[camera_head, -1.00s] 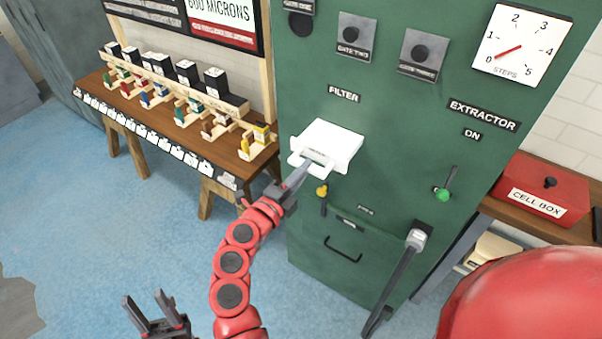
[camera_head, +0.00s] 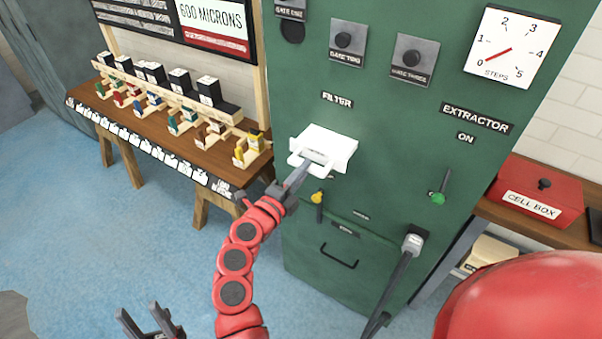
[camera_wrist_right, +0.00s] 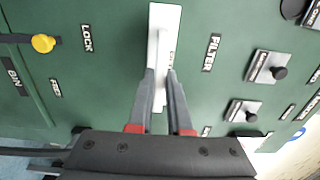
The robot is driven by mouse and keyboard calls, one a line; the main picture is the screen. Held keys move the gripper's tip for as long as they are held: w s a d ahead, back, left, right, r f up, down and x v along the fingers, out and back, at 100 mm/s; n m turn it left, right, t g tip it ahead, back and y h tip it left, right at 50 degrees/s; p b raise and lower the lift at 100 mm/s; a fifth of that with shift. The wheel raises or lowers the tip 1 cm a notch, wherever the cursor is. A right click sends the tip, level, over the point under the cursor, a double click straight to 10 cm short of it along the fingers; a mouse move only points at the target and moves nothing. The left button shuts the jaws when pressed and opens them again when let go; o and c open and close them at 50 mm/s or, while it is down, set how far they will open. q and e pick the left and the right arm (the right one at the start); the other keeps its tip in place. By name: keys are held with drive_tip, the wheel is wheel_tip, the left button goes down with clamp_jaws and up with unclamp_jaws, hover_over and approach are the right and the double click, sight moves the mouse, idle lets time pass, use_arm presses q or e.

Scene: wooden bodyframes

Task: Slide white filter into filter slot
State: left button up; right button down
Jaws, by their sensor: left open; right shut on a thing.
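The white filter (camera_head: 340,146) is at the green machine's front, below the FILTER label, and juts out from the panel. It also shows in the right wrist view (camera_wrist_right: 171,25) as a white strip between the fingers. The slot is hidden behind it, so how deep it sits is unclear. My right gripper (camera_head: 318,160) is shut on the filter's front handle part; its fingertips show in the right wrist view (camera_wrist_right: 160,72). My left gripper (camera_head: 148,322) is open and empty, low at the bottom left, away from the machine.
A yellow-knobbed LOCK lever (camera_head: 317,197) is just below the filter. A green-knobbed lever (camera_head: 438,198) and a grey lever (camera_head: 412,243) are to the right. A wooden bench (camera_head: 200,150) with coloured blocks stands left. A red cell box (camera_head: 540,190) is at right.

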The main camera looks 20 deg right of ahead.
sight(316, 156)
drive_tip(key=shift+b+x, duration=0.7)
drive_tip(key=shift+x, duration=3.4)
drive_tip(key=c, duration=0.8)
unclamp_jaws()
drive_tip(key=shift+o, duration=0.2)
drive_tip(key=shift+s+a+f, duration=0.1)
drive_tip(key=shift+s+a, duration=0.15)
drive_tip(key=shift+a, duration=0.2)
drive_tip(key=b+v, duration=0.3)
drive_tip(key=v, duration=1.3)
drive_tip(key=shift+s+b, duration=0.25)
drive_tip(key=shift+b, duration=0.05)
